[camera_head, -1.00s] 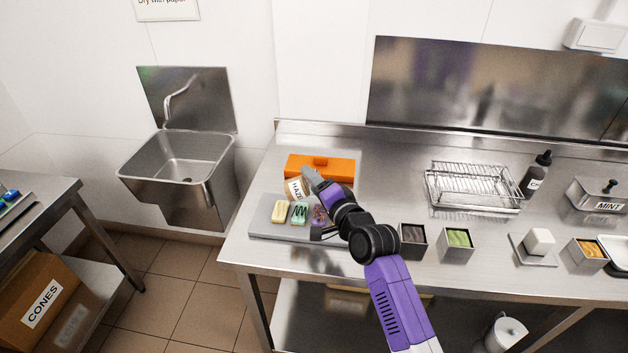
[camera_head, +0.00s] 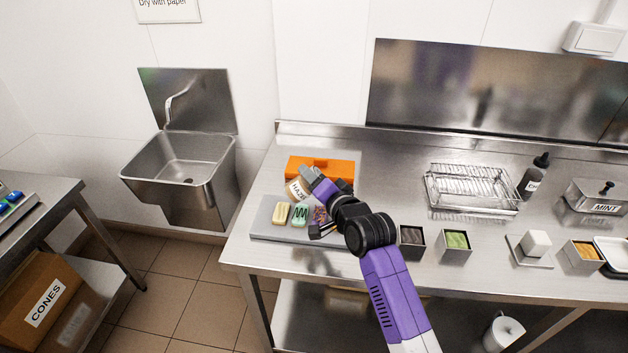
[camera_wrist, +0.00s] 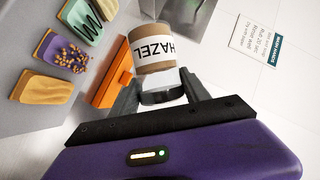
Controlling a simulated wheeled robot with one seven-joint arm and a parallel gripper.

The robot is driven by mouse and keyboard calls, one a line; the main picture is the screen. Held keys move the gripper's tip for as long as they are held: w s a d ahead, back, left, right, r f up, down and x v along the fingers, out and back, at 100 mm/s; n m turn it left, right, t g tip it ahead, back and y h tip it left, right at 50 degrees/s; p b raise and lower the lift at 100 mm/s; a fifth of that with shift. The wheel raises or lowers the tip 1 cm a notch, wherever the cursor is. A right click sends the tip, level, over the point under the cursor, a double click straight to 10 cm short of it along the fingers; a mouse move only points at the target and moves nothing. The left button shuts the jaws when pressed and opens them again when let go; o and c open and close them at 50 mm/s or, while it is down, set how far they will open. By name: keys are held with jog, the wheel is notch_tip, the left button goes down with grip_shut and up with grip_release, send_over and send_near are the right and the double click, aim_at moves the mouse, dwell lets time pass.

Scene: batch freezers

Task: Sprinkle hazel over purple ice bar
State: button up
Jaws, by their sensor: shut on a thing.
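My gripper (camera_wrist: 160,94) is shut on the hazel jar (camera_wrist: 152,48), a brown container with a white HAZEL label. In the head view the jar (camera_head: 297,188) is tilted, held above the back edge of the tray, near the orange box. The purple ice bar (camera_wrist: 62,50) lies on the tray with orange-brown bits scattered over part of it. In the head view this bar (camera_head: 319,214) is partly covered by my arm. The jar is apart from the bar. Its mouth is not clearly visible.
The grey tray (camera_head: 262,232) also holds a yellow bar (camera_head: 281,213), a green bar with dark zigzags (camera_head: 300,215) and a tan bar (camera_wrist: 42,88). An orange box (camera_head: 335,167) stands behind. Topping tins (camera_head: 456,245) and a wire rack (camera_head: 470,188) are to the right.

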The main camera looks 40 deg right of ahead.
aim_at(313, 167)
notch_tip(313, 167, up, 3)
jog(key=n, duration=0.1)
jog(key=n+g, duration=0.1)
jog(key=n, duration=0.1)
jog(key=shift+f+g+h, duration=0.2)
jog(key=shift+g+h, duration=0.1)
jog(key=shift+h, duration=0.1)
jog(key=r+n+g+h, duration=0.1)
jog(key=n, duration=0.2)
jog(key=shift+r, duration=0.15)
jog(key=shift+r+n+g+h, duration=0.35)
jog(key=shift+n+g+h, duration=0.25)
jog(key=shift+n+h, duration=0.15)
jog(key=shift+s, duration=0.1)
jog(key=s+a, duration=0.4)
jog(key=s, duration=1)
jog(key=shift+s, duration=0.2)
